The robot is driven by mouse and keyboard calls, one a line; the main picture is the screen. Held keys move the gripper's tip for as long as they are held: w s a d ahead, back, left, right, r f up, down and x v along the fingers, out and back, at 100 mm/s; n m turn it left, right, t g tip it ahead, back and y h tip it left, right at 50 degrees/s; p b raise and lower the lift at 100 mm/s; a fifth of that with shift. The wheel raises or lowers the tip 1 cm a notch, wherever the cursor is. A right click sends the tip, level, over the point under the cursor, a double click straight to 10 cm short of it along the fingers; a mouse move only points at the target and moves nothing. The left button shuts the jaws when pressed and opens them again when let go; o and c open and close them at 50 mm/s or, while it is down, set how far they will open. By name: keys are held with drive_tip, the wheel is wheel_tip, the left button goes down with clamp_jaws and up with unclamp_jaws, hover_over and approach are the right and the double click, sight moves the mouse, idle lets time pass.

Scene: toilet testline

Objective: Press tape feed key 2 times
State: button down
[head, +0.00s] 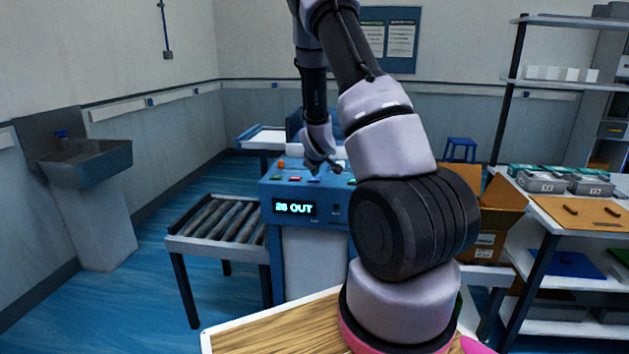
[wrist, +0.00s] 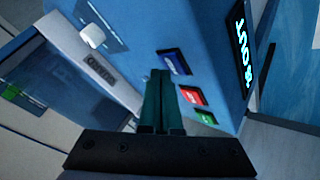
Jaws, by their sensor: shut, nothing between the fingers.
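The blue machine (head: 310,222) stands mid-picture in the head view, its lit display (head: 294,208) seeming to read "28 OUT". In the wrist view its panel carries a blue key (wrist: 174,62), a red key (wrist: 193,95) and a green key (wrist: 206,117) in a row. The key lettering is too small to read, so I cannot tell which is tape feed. My gripper (wrist: 160,74) is shut and empty, its fingertips beside the blue key; contact cannot be told. In the head view my gripper (head: 316,168) is over the panel, and my arm hides the machine's right part.
A roller conveyor (head: 215,220) joins the machine's left side. An open cardboard box (head: 487,215) and a shelf table with boxes (head: 545,180) stand right. A wooden-topped surface (head: 275,332) is in front. A sink (head: 90,160) is far left. A white knob (wrist: 93,36) shows in the wrist view.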

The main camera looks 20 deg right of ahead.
sight(316, 180)
drive_tip(key=shift+f, duration=0.5)
idle(0.6)
idle(0.3)
drive_tip(key=shift+r, duration=0.8)
drive_tip(key=shift+r, duration=2.5)
